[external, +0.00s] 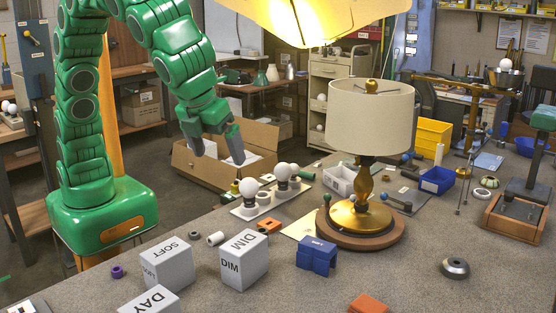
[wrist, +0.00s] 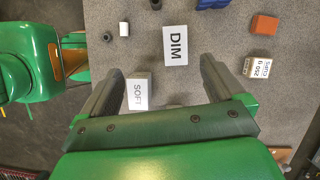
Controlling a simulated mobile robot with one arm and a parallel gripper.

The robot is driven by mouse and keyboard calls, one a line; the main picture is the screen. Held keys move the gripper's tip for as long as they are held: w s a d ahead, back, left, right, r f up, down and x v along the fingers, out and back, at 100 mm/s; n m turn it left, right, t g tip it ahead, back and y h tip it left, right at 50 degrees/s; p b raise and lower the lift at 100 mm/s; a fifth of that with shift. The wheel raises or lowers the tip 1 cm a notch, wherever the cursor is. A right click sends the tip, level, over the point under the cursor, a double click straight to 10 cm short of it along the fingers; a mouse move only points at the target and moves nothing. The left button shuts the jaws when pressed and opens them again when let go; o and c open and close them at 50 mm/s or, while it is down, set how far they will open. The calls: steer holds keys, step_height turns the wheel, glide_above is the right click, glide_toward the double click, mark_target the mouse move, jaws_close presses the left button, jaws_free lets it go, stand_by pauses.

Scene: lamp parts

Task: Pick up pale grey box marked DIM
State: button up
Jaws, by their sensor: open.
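The pale grey box marked DIM (external: 244,260) stands upright on the grey table in the external view, with DIM on its top and side. In the wrist view the DIM box (wrist: 175,46) lies ahead of the fingers, toward the top of the picture. My gripper (external: 218,152) is open and empty, raised above the table, its fingers apart. In the wrist view my gripper (wrist: 162,78) has its fingers either side of the view, and the box marked SOFT (wrist: 138,95) shows below, close to the left finger. The DIM box is not touched.
The SOFT box (external: 167,264) and DAY box (external: 152,300) stand left of the DIM box. A blue block (external: 317,256) and the lamp (external: 362,215) stand to its right. Bulbs on a white holder (external: 266,199) are behind. An orange block (external: 368,304) lies at the front.

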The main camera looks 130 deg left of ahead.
steer(key=shift+w+m, duration=0.5)
steer(key=shift+w, duration=0.9)
glide_toward(238, 244)
steer(key=x, duration=0.6)
steer(key=shift+f, duration=0.15)
steer(key=shift+x, duration=4.05)
steer(key=shift+w, duration=0.15)
steer(key=c, duration=1.1)
